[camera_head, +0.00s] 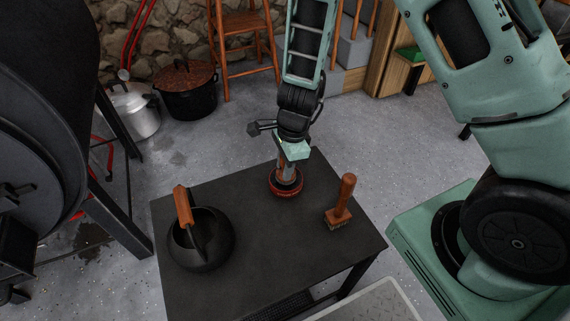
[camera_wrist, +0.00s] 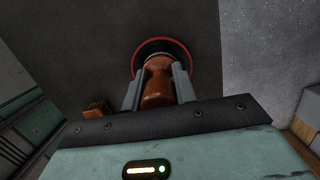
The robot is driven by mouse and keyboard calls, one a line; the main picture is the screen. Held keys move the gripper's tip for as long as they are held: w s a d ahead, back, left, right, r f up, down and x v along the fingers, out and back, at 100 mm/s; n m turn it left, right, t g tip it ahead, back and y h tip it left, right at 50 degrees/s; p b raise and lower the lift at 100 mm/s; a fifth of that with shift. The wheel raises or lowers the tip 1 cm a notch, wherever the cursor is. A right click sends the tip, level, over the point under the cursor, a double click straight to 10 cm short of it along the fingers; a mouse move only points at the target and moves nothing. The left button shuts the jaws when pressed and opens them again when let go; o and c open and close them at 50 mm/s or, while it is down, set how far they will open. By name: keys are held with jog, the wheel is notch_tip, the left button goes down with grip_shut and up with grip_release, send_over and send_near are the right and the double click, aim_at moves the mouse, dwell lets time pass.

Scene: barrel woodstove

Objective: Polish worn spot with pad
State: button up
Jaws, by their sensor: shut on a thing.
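The pad (camera_head: 286,187) is a round dark disc with a red rim and an upright brown wooden handle. It is at the back middle of the dark table (camera_head: 262,240), at or just above the surface; I cannot tell if it touches. My gripper (camera_head: 288,168) is above it, shut on the handle. In the wrist view, my gripper (camera_wrist: 158,88) has one finger on each side of the brown handle, and the pad's red rim (camera_wrist: 186,52) shows beyond. No worn spot can be made out; the pad may cover it.
A wooden-handled brush (camera_head: 340,205) stands on the table's right side. A large black stove (camera_head: 40,130) is at the far left. Lidded pots (camera_head: 187,92) stand on the floor behind.

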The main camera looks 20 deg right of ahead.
notch_tip(320, 180, up, 7)
jog(key=p, duration=0.7)
dwell(0.3)
dwell(0.6)
jog(key=shift+w+d+r+n, duration=0.1)
jog(key=shift+w+r+n, duration=0.15)
jog(key=shift+n, duration=0.35)
jog(key=d+r+n+g+h+p, duration=0.1)
jog(key=d+r+n+g+p, duration=0.1)
jog(key=d+r+n+p, duration=0.8)
jog(key=d+n+p, duration=0.2)
jog(key=n+p, duration=0.1)
jog(key=n, duration=0.4)
jog(key=shift+w+h, duration=0.4)
